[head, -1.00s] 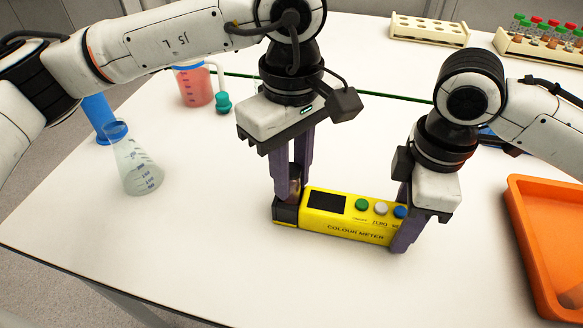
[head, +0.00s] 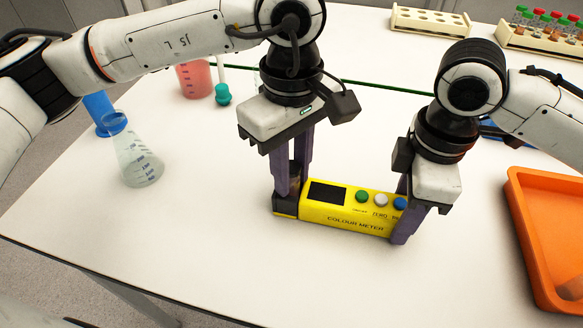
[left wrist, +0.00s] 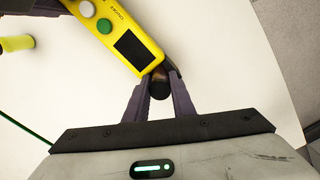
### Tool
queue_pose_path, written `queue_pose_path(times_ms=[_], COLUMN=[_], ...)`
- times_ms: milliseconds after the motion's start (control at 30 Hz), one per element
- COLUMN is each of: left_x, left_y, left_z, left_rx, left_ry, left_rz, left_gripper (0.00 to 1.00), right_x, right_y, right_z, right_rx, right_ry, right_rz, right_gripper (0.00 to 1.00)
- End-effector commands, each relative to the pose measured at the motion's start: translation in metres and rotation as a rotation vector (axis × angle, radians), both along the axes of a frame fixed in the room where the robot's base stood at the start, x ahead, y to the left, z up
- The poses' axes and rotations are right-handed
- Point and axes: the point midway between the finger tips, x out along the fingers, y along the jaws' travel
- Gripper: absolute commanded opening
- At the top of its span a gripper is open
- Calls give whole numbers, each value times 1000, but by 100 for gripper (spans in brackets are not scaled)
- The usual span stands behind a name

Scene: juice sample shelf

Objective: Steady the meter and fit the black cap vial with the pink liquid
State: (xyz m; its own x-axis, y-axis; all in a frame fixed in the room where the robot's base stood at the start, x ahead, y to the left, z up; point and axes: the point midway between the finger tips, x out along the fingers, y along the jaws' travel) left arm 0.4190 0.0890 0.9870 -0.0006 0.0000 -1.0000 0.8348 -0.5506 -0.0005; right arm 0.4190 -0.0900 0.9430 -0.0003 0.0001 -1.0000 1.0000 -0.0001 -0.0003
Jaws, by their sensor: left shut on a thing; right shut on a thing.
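The yellow colour meter (head: 345,211) lies on the white table, with a dark screen, coloured buttons and a dark block at its left end. My right gripper (head: 402,218) is shut on the meter's right end. My left gripper (head: 289,187) points down at the dark left end, shut on the vial. In the left wrist view the vial's black cap (left wrist: 159,88) shows between the fingers, at the end of the meter (left wrist: 125,35). The vial's body and liquid are mostly hidden, so I cannot tell how deep it sits.
A flask (head: 137,155) stands at the left, with a beaker of pink liquid (head: 194,80) and a teal-based item (head: 222,94) behind. An orange tray (head: 535,235) is at the right. Racks (head: 430,24) stand at the back, one with several capped vials (head: 545,40). The front table is clear.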

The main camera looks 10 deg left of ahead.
Motion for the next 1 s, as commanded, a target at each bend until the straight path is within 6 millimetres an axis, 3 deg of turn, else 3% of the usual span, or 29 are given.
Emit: queue_pose_path(times_ms=[467,1000], left_x=[0,0], left_y=[0,0], left_z=[-6,16], left_rx=[2,0], left_ry=[3,0], left_rz=[1,1], left_gripper=[0,0], right_x=[0,0], right_y=[0,0], right_z=[0,0], right_rx=[1,1], right_ry=[-1,-1], right_rz=[1,0], right_gripper=[12,12])
